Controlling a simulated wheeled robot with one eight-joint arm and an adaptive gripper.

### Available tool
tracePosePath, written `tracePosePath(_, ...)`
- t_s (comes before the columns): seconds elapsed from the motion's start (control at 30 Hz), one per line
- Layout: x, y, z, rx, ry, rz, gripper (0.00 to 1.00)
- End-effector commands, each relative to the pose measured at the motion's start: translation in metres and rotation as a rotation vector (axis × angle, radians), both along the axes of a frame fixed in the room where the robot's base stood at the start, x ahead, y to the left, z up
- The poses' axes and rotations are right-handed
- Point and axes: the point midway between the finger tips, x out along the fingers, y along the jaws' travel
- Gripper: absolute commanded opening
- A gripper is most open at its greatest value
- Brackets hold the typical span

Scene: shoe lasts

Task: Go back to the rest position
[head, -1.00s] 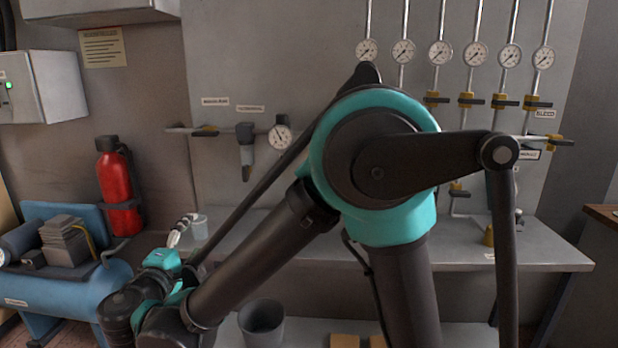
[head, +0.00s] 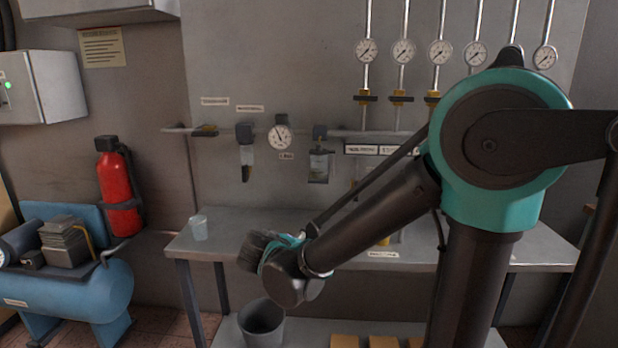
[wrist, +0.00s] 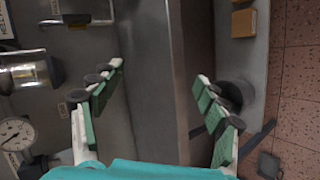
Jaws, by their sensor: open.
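My gripper (wrist: 159,73) is open in the wrist view. Its two pale fingers with green pads stand wide apart with nothing between them. Beyond them is the front edge of the grey bench. In the head view my teal and dark arm fills the right side, and its folded lower end hangs in front of the bench. The fingers cannot be made out there. A translucent cup (head: 199,228) stands upright on the left end of the bench, apart from my arm.
The grey bench (head: 225,219) runs along the wall, with gauges (head: 403,51) and pipes above. A grey bucket (head: 262,322) and brown boxes (head: 383,342) are below. A blue compressor (head: 75,290) and red extinguisher (head: 117,187) stand left. The floor between compressor and bench is clear.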

Motion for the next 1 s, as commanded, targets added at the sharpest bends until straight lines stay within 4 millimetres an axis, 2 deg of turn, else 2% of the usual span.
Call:
tracePosePath(0.03, -0.002, -0.028, -0.01, 0.04, 0.036, -0.051, 0.74)
tracePosePath(0.2, -0.02, -0.094, -0.042, 0.194, 0.146, -0.194, 0.74)
tracePosePath(0.3, -0.037, -0.125, -0.06, 0.295, 0.197, -0.278, 0.74)
tracePosePath(0.5, -0.076, -0.171, -0.09, 0.517, 0.267, -0.444, 0.74)
tracePosePath(0.63, -0.103, -0.19, -0.106, 0.673, 0.288, -0.549, 0.74)
tracePosePath(0.8, -0.13, -0.201, -0.12, 0.856, 0.288, -0.66, 0.74)
tracePosePath(1.0, -0.145, -0.202, -0.127, 0.975, 0.277, -0.723, 0.74)
